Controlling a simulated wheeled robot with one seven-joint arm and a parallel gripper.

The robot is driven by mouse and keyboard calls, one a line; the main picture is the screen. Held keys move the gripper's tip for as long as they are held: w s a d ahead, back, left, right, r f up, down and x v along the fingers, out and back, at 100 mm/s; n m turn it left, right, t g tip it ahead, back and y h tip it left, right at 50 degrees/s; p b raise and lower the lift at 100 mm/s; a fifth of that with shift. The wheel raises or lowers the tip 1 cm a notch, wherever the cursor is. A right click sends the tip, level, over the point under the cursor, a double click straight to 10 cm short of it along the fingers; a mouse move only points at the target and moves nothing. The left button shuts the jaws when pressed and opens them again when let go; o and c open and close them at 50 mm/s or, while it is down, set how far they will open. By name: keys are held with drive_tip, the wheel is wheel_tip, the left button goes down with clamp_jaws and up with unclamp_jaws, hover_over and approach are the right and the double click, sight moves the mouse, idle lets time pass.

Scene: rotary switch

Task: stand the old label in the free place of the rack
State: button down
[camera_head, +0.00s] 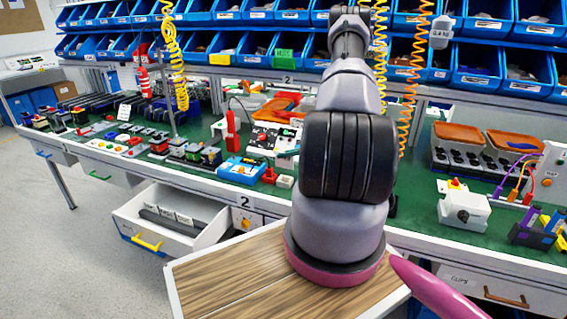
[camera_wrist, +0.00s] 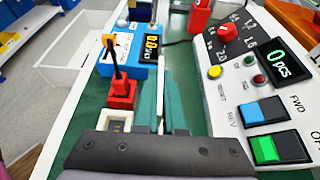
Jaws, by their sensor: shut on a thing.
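My gripper (camera_wrist: 165,88) reaches over the green bench in the wrist view, beside the control box. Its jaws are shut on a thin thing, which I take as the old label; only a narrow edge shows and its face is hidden. In the head view my arm hides the gripper. A dark rack (camera_head: 163,223) with several white labels lies in the open white drawer (camera_head: 205,238) at the lower left. Its free place is too small to make out.
The control box (camera_wrist: 240,85) with a knob and a "0 pcs" display stands right of my gripper. A blue meter (camera_wrist: 135,50) and a red plug (camera_wrist: 122,93) stand to its left. Blue bins (camera_head: 484,82) and hanging coiled hoses (camera_head: 416,60) are behind. Floor left of the drawer is clear.

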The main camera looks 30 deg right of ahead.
sight(284, 161)
drive_tip(key=shift+f, duration=1.65)
drive_tip(key=c, duration=1)
unclamp_jaws()
drive_tip(key=shift+f, duration=0.1)
